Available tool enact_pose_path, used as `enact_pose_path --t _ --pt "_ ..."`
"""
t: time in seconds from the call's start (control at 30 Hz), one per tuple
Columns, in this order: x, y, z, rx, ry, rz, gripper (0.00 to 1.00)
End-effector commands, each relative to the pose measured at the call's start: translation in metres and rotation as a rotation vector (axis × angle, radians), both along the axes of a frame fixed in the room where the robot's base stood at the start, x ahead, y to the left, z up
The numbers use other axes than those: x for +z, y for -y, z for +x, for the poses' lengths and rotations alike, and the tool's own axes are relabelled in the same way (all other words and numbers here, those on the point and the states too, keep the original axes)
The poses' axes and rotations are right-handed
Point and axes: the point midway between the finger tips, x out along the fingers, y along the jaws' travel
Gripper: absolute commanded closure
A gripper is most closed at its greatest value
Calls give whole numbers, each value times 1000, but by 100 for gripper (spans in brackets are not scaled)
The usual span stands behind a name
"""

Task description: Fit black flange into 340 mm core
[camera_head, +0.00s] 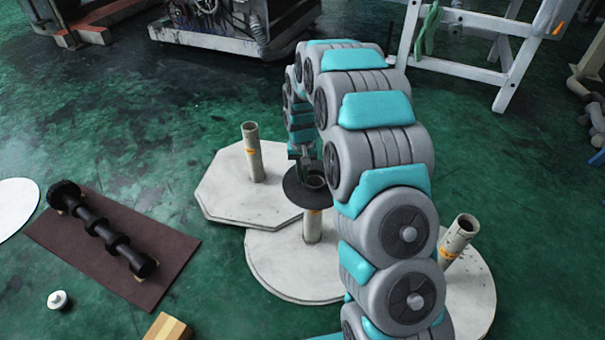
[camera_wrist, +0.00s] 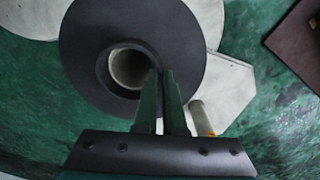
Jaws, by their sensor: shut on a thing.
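The black flange (camera_head: 297,195) is a dark disc with a central hole. It is level, or nearly so, at the top of the middle core (camera_head: 313,228), a pale upright tube with an orange band. In the wrist view the flange (camera_wrist: 88,48) shows the pale core end (camera_wrist: 130,68) inside its hole, a little off centre. My gripper (camera_head: 304,160) is shut on the flange near the hole's edge; its fingers also show in the wrist view (camera_wrist: 160,85). How deep the flange sits is hidden. No core length is readable.
Another core (camera_head: 252,152) stands on an octagonal base (camera_head: 220,185) behind left. A tilted-looking core (camera_head: 459,238) stands right, beside my arm. A black shaft (camera_head: 105,232) lies on a brown mat (camera_head: 60,237). A white knob (camera_head: 57,299) and wooden block (camera_head: 167,327) are at front left.

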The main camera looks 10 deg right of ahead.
Motion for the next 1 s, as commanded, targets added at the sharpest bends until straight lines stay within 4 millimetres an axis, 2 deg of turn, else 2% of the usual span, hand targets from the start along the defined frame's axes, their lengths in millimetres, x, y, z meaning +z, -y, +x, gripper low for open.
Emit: enact_pose_path --t 0.23,0.3,0.57,1.0 --pt "-5 0 0 0 1 0 100" --pt "-4 0 0 0 1 0 87" --pt "-5 0 0 0 -1 0 58" --pt "-2 0 -1 0 -3 0 58"
